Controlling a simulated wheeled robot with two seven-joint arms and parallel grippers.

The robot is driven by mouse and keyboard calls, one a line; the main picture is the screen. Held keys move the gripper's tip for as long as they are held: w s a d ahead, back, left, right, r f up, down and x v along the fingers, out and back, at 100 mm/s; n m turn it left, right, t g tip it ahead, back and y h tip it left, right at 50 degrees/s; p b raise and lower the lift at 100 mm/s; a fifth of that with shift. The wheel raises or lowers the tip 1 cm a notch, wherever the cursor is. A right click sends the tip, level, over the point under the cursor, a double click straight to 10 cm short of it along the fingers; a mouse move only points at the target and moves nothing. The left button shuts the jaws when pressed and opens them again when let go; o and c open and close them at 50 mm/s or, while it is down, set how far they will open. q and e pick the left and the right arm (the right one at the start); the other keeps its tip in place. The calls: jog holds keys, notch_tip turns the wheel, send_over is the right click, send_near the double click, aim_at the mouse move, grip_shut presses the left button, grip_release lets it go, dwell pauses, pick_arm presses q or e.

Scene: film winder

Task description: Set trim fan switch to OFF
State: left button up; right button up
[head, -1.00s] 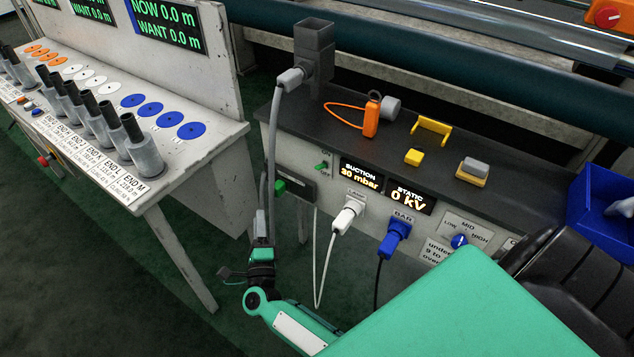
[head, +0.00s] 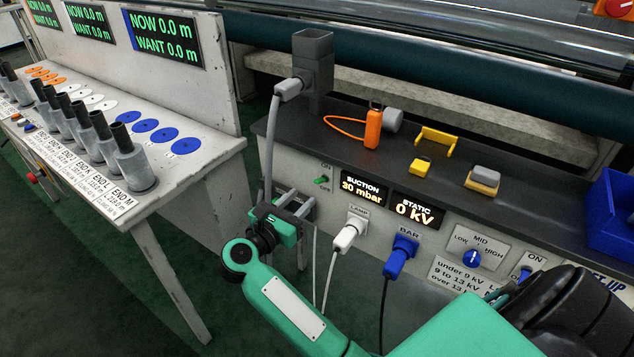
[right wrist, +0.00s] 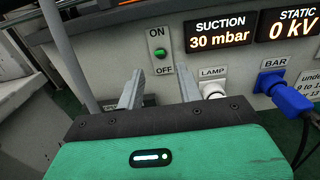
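The switch with a small green lever (head: 321,180) sits on the pale front panel, left of the SUCTION display. In the right wrist view the green lever (right wrist: 160,53) lies between the ON label above and the OFF label below; its tilt is hard to tell. My right gripper (head: 296,203) is in front of the panel, below and left of the switch in the head view. In the right wrist view its two grey fingers (right wrist: 161,79) are apart and empty, with the switch framed above and between their tips. My left gripper is not in view.
A grey hose (head: 271,140) hangs close left of my right gripper. The white LAMP plug (head: 347,234) and blue BAR plug (head: 400,255) stick out to the right. The spool table (head: 200,160) is at the left. An orange-handled tool (head: 373,128) stands on the dark ledge.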

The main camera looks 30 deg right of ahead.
aim_at(317, 180)
jog(key=x, duration=0.8)
grip_shut()
